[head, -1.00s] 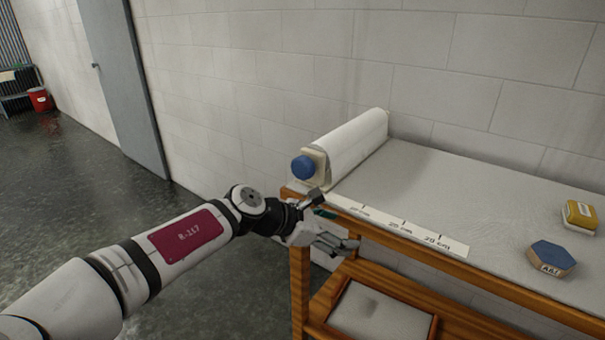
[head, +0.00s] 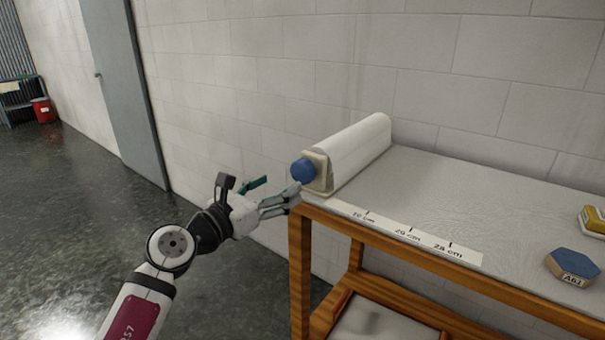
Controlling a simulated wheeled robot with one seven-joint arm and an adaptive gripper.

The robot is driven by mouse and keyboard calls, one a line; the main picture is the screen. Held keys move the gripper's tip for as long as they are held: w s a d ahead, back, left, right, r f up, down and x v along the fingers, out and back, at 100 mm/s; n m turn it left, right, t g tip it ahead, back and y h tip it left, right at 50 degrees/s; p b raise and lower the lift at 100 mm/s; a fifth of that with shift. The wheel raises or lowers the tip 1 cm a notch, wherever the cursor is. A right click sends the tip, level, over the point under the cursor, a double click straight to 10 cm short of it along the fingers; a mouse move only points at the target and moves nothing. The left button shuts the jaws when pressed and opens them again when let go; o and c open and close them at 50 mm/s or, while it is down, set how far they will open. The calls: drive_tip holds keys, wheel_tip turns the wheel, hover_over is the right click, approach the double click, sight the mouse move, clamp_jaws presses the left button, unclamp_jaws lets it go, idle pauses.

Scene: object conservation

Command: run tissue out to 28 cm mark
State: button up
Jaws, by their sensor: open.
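A white tissue roll (head: 352,150) lies across the left end of the table. A blue round knob (head: 303,170) sits on a cream end block (head: 321,170) at its near end. No length of tissue is clearly seen run out over the tabletop. A white measuring strip (head: 409,233) lies along the table's front edge, with marks for 20 cm and 28 cm among its labels. My gripper (head: 296,195) is open, off the table's left front corner. Its fingers point right, just below and left of the knob. No object shows between them; whether a fingertip touches the knob cannot be told.
A blue-topped hexagonal block (head: 573,266) labelled A61 and a yellow block (head: 592,221) stand at the right of the wooden table (head: 470,190). The middle of the tabletop is clear. A lower tray (head: 380,325) sits beneath. A block wall stands behind.

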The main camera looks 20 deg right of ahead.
sight(299, 174)
drive_tip(key=x, duration=0.9)
drive_tip(key=shift+w+d+b, duration=0.15)
drive_tip(key=shift+d+b, duration=0.05)
drive_tip(key=shift+b, duration=0.1)
drive_tip(key=c, duration=1.2)
